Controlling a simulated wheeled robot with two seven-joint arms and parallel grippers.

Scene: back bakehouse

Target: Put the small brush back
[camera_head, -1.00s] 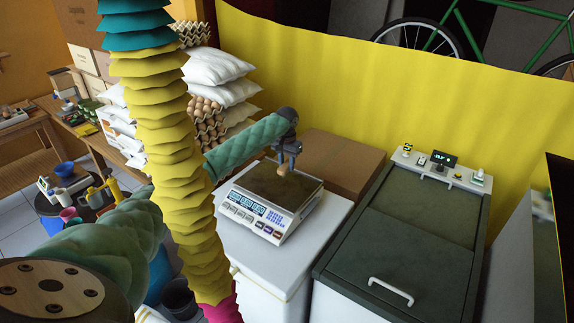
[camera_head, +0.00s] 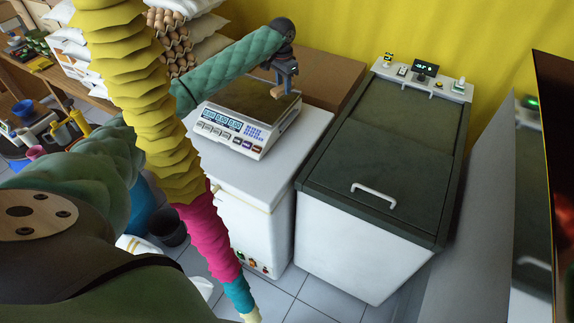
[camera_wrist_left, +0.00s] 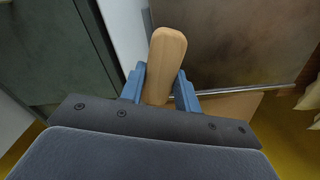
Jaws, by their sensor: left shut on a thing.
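My left gripper (camera_head: 284,84) is shut on a pale wooden piece, which looks like the handle of the small brush (camera_wrist_left: 164,62). In the left wrist view the rounded handle sticks out from between the two blue fingers; no bristles show. In the head view the gripper hangs over the right part of the scale's dark plate, and only a small bit of the wood shows below the fingers. I cannot tell whether the wood touches the plate. My right gripper is not in view.
The digital scale (camera_head: 236,130) stands on a white cabinet (camera_head: 243,215). A cardboard box (camera_head: 325,77) is behind it. A dark-lidded chest (camera_head: 385,170) with a white handle stands to the right. A pleated yellow and pink strand (camera_head: 140,120) hangs in front at left.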

